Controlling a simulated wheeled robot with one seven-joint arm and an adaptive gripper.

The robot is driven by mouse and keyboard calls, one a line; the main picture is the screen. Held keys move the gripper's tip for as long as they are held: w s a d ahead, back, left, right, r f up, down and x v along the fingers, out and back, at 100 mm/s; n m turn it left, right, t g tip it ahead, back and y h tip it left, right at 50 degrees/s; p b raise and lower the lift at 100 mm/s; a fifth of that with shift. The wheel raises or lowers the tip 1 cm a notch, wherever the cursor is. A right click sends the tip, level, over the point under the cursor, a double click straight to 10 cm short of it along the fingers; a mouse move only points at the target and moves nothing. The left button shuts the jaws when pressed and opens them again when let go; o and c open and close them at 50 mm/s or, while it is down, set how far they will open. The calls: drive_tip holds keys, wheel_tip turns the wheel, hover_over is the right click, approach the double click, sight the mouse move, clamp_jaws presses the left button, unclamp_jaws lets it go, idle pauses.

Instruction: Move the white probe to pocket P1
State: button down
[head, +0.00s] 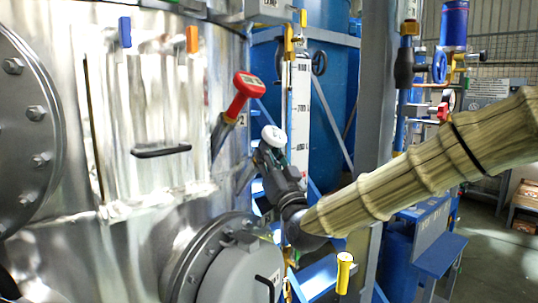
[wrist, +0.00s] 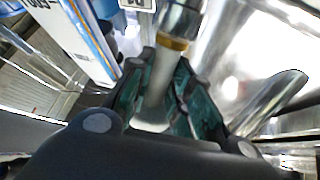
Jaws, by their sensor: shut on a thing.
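The white probe, with a round white head (head: 273,137), is at the tip of my gripper (head: 268,160), beside the shiny tank wall. In the wrist view my gripper (wrist: 165,100) is shut, its green-lined fingers on both sides of the probe's pale shaft (wrist: 160,75). A metal part with a brass-coloured ring (wrist: 174,43) shows at the shaft's far end. Whether the probe sits in a pocket cannot be told. A slanted metal tube (wrist: 272,103) is to the right, apart from the fingers. I cannot read a P1 label.
A red-headed probe (head: 248,84) sits slanted in a wall tube above left of my gripper, near a partly hidden label ending in 2. A flanged round cover (head: 235,265) is below. A scaled white column (head: 300,105) and blue frame stand behind.

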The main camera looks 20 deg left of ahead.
drive_tip(key=shift+f, duration=0.1)
drive_tip(key=c, duration=1.2)
unclamp_jaws()
drive_tip(key=v, duration=1.2)
drive_tip(key=shift+w+f, duration=0.1)
